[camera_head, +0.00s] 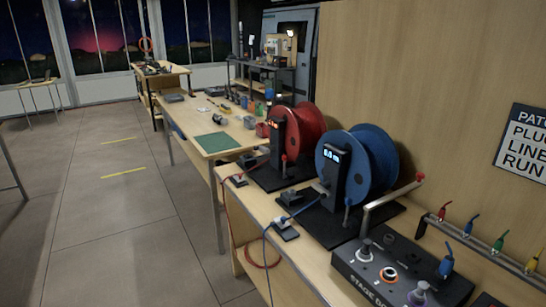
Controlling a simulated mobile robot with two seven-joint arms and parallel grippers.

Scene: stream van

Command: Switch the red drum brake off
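The red drum (307,126) stands on a black base on the wooden bench, left of and behind the blue drum (373,165). A black upright post (277,138) with a small lit display is at its near left side. A short lever with a red knob (284,158) stands upright low beside the red drum; it may be the brake, but its on or off state is too small to tell. A red cable runs from a small box (236,180) over the bench edge. Neither of my grippers is in view.
The blue drum's post (331,170) and lever (347,205) stand nearer. A wooden wall (430,90) bounds the right. The floor (110,220) at left is clear.

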